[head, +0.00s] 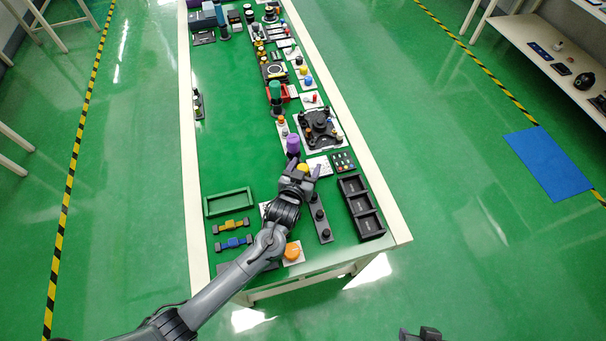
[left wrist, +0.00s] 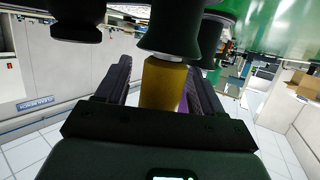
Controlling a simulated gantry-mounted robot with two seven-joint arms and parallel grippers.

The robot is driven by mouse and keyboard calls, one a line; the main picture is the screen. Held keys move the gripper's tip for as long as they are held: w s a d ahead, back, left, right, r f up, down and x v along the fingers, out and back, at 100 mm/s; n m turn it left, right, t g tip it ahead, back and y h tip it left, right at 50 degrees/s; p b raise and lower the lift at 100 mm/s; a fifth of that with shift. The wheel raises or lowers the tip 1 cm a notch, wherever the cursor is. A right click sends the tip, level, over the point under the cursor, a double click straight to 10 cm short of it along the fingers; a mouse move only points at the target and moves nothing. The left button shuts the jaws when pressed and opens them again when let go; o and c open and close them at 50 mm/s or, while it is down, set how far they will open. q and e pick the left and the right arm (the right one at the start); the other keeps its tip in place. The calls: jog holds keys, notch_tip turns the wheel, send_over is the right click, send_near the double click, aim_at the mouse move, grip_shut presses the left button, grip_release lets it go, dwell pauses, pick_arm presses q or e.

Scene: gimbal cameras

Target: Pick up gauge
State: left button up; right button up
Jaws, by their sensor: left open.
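A gauge with a yellow cylinder handle shows between my left gripper's fingers in the left wrist view (left wrist: 164,82), with a dark flared part joined to it. Its yellow top also shows in the head view (head: 303,168). My left gripper (head: 306,167) is open, its fingers on either side of the yellow handle. I cannot tell if they touch it. In the left wrist view the gripper (left wrist: 162,95) hides part of the handle. A dark part of my right gripper (head: 421,334) shows at the bottom edge of the head view; its fingers cannot be made out.
A black strip with several knobs (head: 319,217) lies beside my left wrist. A black compartment tray (head: 354,188) is to its right. A purple cylinder (head: 293,143) stands just beyond the gripper. A green tray (head: 207,209) is at left.

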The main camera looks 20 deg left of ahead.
pick_arm(q)
jog(key=shift+c, duration=0.3)
jog(key=c, duration=1)
jog(key=shift+r, duration=0.15)
jog(key=shift+r, duration=0.45)
notch_tip(320, 180, up, 3)
jog(key=shift+r+p, duration=0.1)
jog(key=shift+p, duration=0.45)
jog(key=s+d+r, duration=0.1)
jog(key=d+r, duration=0.1)
jog(key=d, duration=0.1)
jog(key=s+d+r+p, duration=0.1)
jog(key=d+r, duration=0.1)
jog(key=d, duration=0.2)
jog(key=s+d+r, duration=0.2)
jog(key=d, duration=0.2)
jog(key=shift+r+p, duration=0.35)
